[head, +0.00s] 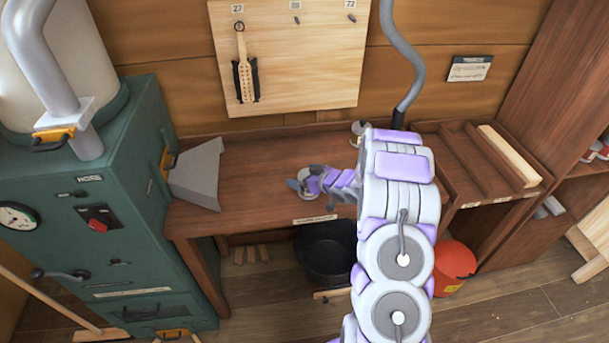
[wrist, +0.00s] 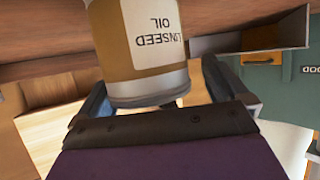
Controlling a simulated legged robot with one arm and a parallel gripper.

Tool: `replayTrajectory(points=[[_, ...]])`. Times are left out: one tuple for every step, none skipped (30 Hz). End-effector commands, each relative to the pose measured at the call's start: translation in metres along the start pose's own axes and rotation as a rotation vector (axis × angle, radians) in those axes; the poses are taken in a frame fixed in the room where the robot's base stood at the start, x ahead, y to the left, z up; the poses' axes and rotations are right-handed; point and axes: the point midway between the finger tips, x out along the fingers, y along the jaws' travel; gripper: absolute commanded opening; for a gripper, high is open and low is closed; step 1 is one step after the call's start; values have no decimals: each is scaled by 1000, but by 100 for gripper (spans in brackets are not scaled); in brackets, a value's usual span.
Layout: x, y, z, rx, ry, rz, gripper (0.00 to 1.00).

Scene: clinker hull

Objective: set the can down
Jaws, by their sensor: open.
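The can (wrist: 115,40) is brown with a pale label reading "LINSEED OIL" and a pale metal rim. In the wrist view it stands between my two fingers, its label upside down in the picture. Its far end runs out of the top of that view, so its contact with the bench is hidden. In the head view my gripper (head: 303,184) is over the front part of the wooden bench (head: 250,160), left of my arm. Only a small pale piece of the can (head: 307,174) shows there. My gripper is open, with a finger on either side of the can.
A grey hood (head: 197,178) on the green machine (head: 100,190) borders the bench at left. A slatted wooden rack (head: 480,160) is at right. A black tub (head: 325,253) and a red bucket (head: 453,265) are on the floor. The bench's back left is clear.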

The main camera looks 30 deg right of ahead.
Motion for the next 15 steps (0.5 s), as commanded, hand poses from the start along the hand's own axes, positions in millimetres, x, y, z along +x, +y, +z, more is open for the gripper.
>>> replayTrajectory(points=[[-12, 4, -1, 4, 1, 3, 100], [-18, 5, -1, 4, 2, 3, 100], [-27, 6, -1, 4, 4, 4, 100], [-34, 7, -2, 3, 5, 4, 100], [-41, 8, -2, 4, 6, 4, 100], [-49, 8, -2, 4, 5, 3, 100], [-56, 8, -1, 6, 5, 3, 100], [-62, 8, 0, 7, 4, 3, 100], [-69, 9, 0, 7, 3, 4, 100], [-74, 8, 0, 6, 2, 4, 100], [-79, 7, 0, 5, 2, 4, 100], [-85, 7, 0, 3, 2, 5, 100], [-89, 6, 0, 2, 2, 4, 100], [-93, 5, -1, 1, 2, 3, 100], [-97, 3, -1, 0, 1, 3, 100]])
